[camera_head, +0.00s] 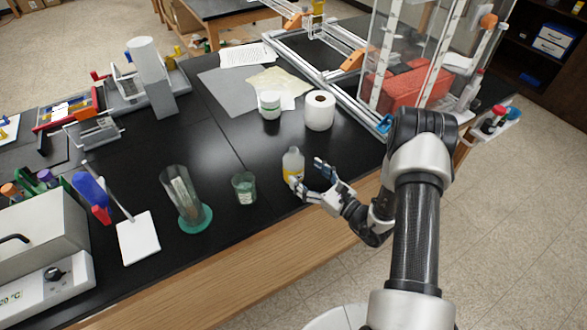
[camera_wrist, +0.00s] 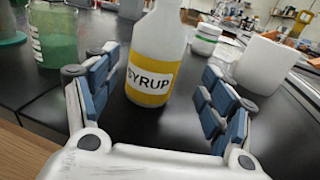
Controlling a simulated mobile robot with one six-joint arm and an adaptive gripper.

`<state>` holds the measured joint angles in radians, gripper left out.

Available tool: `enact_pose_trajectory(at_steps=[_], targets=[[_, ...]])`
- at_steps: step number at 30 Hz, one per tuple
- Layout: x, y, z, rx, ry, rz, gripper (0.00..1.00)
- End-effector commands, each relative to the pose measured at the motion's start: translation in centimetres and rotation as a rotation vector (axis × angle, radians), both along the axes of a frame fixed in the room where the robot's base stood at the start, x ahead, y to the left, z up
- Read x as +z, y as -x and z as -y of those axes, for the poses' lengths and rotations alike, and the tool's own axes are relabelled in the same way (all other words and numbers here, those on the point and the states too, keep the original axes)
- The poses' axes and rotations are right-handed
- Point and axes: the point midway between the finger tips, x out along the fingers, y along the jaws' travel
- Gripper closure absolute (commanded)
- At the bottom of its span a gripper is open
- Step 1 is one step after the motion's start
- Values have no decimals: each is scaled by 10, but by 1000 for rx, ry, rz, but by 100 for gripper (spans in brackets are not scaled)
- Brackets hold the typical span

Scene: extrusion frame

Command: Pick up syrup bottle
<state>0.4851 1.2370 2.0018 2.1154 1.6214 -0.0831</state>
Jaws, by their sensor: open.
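The syrup bottle (camera_head: 292,164) stands upright on the black tabletop near the front edge. It is whitish with a yellow band, and the wrist view shows the bottle (camera_wrist: 157,65) with the word SYRUP on its label. My gripper (camera_head: 309,180) is at the bottle's right in the head view. In the wrist view my gripper (camera_wrist: 157,88) is open, its blue-padded fingers either side of the bottle's lower part with gaps on both sides. The bottle's top is cut off in the wrist view.
A green glass beaker (camera_head: 244,188) and a tall clear cylinder on a green base (camera_head: 196,219) stand left of the bottle. A paper roll (camera_head: 319,111) and a white jar (camera_head: 269,105) stand behind it. An extrusion frame (camera_head: 345,89) is at the back right.

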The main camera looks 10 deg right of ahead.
Motion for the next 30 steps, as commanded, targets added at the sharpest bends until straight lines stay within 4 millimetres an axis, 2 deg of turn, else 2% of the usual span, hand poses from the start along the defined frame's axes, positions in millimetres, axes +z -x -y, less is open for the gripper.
enact_pose_trajectory(at_steps=[5,11,15,23,30], targets=[[0,-9,-7,2,0,1,25],[0,-30,-28,4,1,2,25],[1,-44,-35,1,1,2,25],[2,-47,-37,0,-1,-1,25],[1,-47,-36,0,0,0,39]])
